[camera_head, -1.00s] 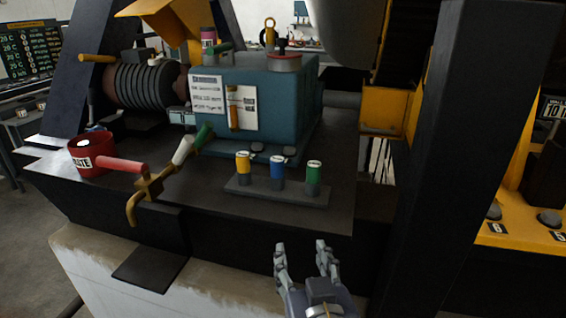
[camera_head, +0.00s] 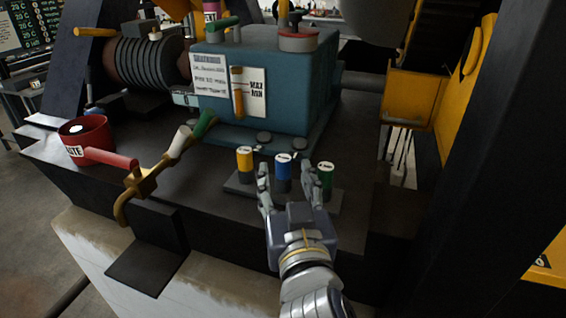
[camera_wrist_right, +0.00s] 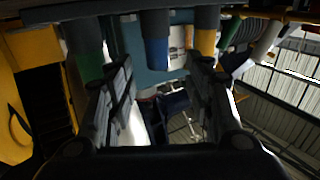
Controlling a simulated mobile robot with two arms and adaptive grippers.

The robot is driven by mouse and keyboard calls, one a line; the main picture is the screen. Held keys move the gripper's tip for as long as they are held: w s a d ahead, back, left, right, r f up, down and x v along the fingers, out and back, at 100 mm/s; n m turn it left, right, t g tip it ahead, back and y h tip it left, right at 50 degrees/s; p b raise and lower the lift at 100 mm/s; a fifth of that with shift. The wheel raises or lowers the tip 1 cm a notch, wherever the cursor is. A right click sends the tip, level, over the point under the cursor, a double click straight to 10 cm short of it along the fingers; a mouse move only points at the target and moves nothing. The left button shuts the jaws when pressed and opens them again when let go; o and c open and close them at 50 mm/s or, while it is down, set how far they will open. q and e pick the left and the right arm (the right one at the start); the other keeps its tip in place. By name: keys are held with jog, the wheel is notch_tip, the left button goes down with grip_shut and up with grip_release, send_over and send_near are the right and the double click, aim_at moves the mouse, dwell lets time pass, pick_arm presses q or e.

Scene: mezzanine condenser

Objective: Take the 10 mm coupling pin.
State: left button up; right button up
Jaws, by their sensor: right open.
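Three capped pins stand upright in a dark rack (camera_head: 335,205) on the bench: a yellow one (camera_head: 246,162), a blue one (camera_head: 283,178) and a green one (camera_head: 326,178). Their white cap labels are too small to read, so I cannot tell which is 10 mm. My right gripper (camera_head: 286,182) is open in front of the rack, its fingers to either side of the blue pin in the picture. In the right wrist view the blue pin (camera_wrist_right: 157,50) shows between the fingers, with green (camera_wrist_right: 88,66) at left and yellow (camera_wrist_right: 206,42) at right. I cannot tell any contact. My left gripper is out of view.
A teal gearbox housing (camera_head: 300,90) stands close behind the rack. A red cup (camera_head: 84,135) and a brass lever with red grip (camera_head: 145,180) are at left. A dark post (camera_head: 480,150) rises at right.

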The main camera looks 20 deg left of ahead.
aim_at(285, 167)
jog(key=shift+w+a, duration=0.1)
jog(key=shift+w, duration=0.35)
jog(key=p+x, duration=0.2)
jog(key=x, duration=0.2)
jog(key=shift+w+a+p, duration=0.1)
jog(key=shift+w+p, duration=0.2)
jog(key=shift+w, duration=0.05)
jog(key=shift+w+a+f, duration=0.1)
jog(key=shift+w, duration=0.2)
jog(key=shift+c, duration=0.6)
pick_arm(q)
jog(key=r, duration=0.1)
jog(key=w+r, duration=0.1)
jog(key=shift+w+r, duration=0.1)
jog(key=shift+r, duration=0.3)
pick_arm(e)
grip_shut()
